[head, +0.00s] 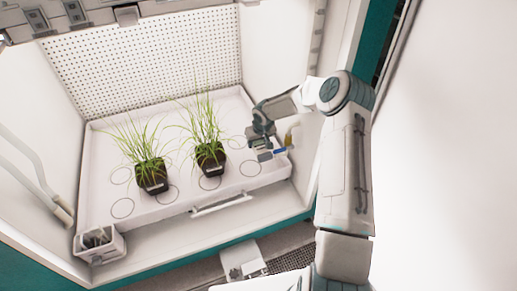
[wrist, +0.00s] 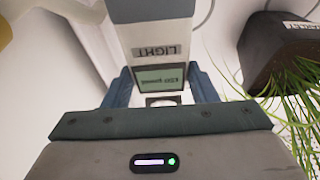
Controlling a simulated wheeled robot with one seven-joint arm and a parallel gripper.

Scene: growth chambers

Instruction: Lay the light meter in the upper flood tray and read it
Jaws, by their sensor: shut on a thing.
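My gripper (head: 263,148) is over the right part of a white flood tray (head: 185,207) in the head view. In the wrist view my gripper (wrist: 161,88) is shut on the light meter (wrist: 150,37), a pale grey body marked LIGHT with a small lit greenish display (wrist: 161,79). The display text is upside down there and too small to read surely. In the head view the meter is small and partly hidden by my gripper; I cannot tell whether it touches the tray floor.
Two potted grassy plants, left (head: 151,173) and right (head: 210,155), stand in the tray, left of my gripper. A yellowish fitting (head: 289,136) is close on the right. Circles mark the tray floor, with bare room at front left. A white box (head: 99,244) sits at the front-left corner.

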